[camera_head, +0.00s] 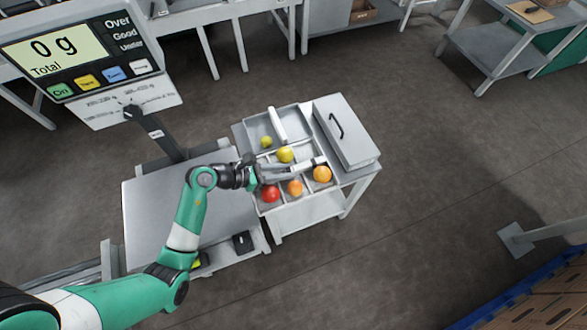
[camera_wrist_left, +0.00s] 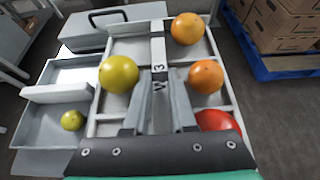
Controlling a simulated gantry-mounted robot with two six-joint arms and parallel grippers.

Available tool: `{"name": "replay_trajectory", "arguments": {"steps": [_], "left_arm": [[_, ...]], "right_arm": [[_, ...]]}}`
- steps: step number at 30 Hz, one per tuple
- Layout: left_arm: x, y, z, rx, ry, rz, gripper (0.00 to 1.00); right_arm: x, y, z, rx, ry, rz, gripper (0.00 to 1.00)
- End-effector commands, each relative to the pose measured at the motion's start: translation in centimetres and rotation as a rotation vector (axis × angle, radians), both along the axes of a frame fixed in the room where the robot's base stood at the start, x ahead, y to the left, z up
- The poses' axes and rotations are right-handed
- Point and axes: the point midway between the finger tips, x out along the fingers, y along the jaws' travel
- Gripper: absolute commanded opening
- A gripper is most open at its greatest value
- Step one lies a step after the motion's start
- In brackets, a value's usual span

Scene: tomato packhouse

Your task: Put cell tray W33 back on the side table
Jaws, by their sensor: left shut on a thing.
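Cell tray W33 (camera_head: 304,153) is a pale tray with a central handle bar. It holds one yellow, two orange and one red tomato in separate cells. In the left wrist view the tray (camera_wrist_left: 130,46) shows its bar marked "W 3", the rest hidden between my fingers. My left gripper (camera_head: 268,173) is shut on that bar; its fingers also show in the left wrist view (camera_wrist_left: 160,105). The tray is level at the near part of the side table (camera_head: 347,179). I cannot tell whether it touches the top. My right gripper is not in view.
A grey box (camera_head: 343,134) with a black handle stands on the table's right part. A second tray (camera_head: 256,127) with a white bar and a small yellow-green tomato lies behind W33. The scale (camera_head: 160,205) stands left; its display (camera_head: 55,48) reads 0 g.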

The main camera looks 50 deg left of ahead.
Motion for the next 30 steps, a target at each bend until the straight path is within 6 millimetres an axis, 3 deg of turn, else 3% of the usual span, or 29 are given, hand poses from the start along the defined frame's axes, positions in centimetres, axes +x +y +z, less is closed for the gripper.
{"name": "replay_trajectory", "arguments": {"steps": [1,3,9,17,23,30], "left_arm": [[1.4,0.6,-1.3,0.001,-0.004,0.0,0.0],[2.6,1.1,-3.0,-0.001,-0.001,-0.001,0.0],[5.1,2.1,-5.9,0.0,-0.001,0.0,0.0],[5.8,2.4,-6.4,0.0,-0.001,0.0,0.0],[6.0,2.5,-9.9,0.0,0.0,0.001,0.0],[6.0,2.5,-9.6,0.0,0.0,0.001,0.0]], "right_arm": [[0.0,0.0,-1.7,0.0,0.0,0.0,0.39],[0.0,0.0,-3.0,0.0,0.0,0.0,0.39],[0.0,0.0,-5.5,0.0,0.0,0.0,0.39],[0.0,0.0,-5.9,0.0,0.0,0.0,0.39],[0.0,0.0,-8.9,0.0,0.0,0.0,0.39],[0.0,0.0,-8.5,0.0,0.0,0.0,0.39]]}}
